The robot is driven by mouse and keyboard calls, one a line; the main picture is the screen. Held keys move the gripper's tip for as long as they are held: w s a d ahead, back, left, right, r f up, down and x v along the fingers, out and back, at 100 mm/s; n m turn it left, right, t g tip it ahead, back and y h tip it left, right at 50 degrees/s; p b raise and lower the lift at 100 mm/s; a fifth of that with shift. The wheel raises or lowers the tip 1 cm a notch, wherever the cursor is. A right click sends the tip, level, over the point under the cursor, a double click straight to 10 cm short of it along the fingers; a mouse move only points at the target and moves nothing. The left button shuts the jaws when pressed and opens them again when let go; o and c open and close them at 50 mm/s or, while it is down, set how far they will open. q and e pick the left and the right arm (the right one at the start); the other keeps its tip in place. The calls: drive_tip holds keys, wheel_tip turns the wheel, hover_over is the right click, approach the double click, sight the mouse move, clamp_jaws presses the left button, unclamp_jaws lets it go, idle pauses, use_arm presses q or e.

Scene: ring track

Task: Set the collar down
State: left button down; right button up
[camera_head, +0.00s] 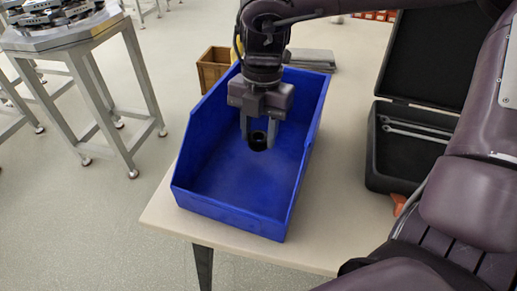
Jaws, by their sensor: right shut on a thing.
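The collar (258,141) is a small dark ring. My right gripper (258,136) points down inside the blue bin (226,209) and is shut on the collar, which sits between its two grey fingertips. The bin is open at the top and low at its near end, and its floor looks otherwise empty. I cannot tell whether the collar touches the bin floor. My left gripper is not in view.
The bin stands on a pale table (340,212). A black open case (395,158) with wrenches lies to the right. A small wooden box (213,66) and a grey stack (311,59) are behind. A metal stand (75,42) is at the left.

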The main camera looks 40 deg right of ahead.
sight(259, 135)
drive_tip(key=shift+f, duration=0.7)
wheel_tip(259, 135, down, 3)
drive_tip(key=shift+a+r+b, duration=0.1)
drive_tip(key=shift+r+b, duration=0.05)
drive_tip(key=shift+b, duration=0.2)
drive_tip(key=shift+f, duration=0.25)
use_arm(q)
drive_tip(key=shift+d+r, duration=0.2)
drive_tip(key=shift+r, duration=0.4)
use_arm(e)
drive_tip(key=shift+f, duration=0.15)
drive_tip(key=o, duration=1.1)
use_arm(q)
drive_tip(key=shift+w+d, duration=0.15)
